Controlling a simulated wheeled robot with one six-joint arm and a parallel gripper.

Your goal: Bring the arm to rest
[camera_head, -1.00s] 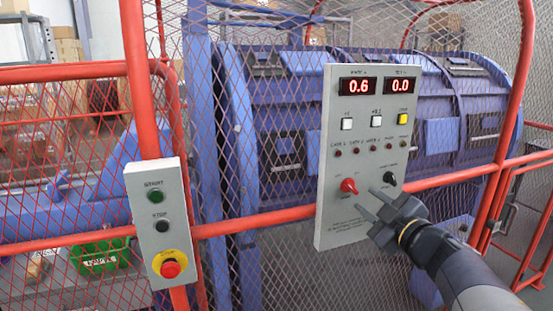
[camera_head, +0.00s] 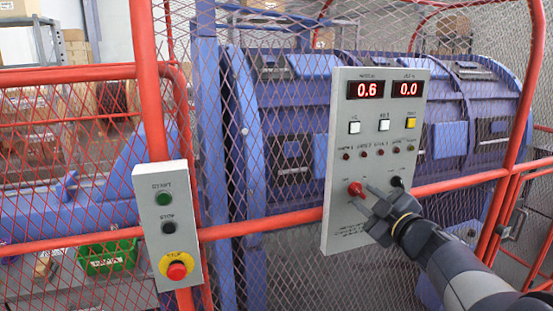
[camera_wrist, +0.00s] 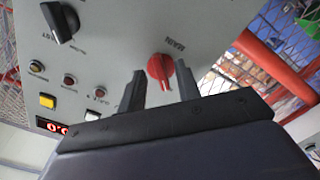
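My gripper (camera_head: 364,197) is in front of the lower part of a grey control panel (camera_head: 340,225), by its red knob (camera_head: 355,189). In the wrist view my gripper (camera_wrist: 160,79) has its two fingers apart. The red knob (camera_wrist: 161,66), labelled MAIN, shows between and just beyond the fingertips. I cannot tell whether a finger touches it. Nothing is held. My arm comes in from the lower right of the head view.
A black knob (camera_head: 397,182) is right of the red one. The displays read 0.6 (camera_head: 369,90) and 0.0. A start/stop box (camera_head: 165,225) with a red emergency button (camera_head: 176,271) hangs on the left. Red rails and mesh guard the blue machine (camera_head: 290,110).

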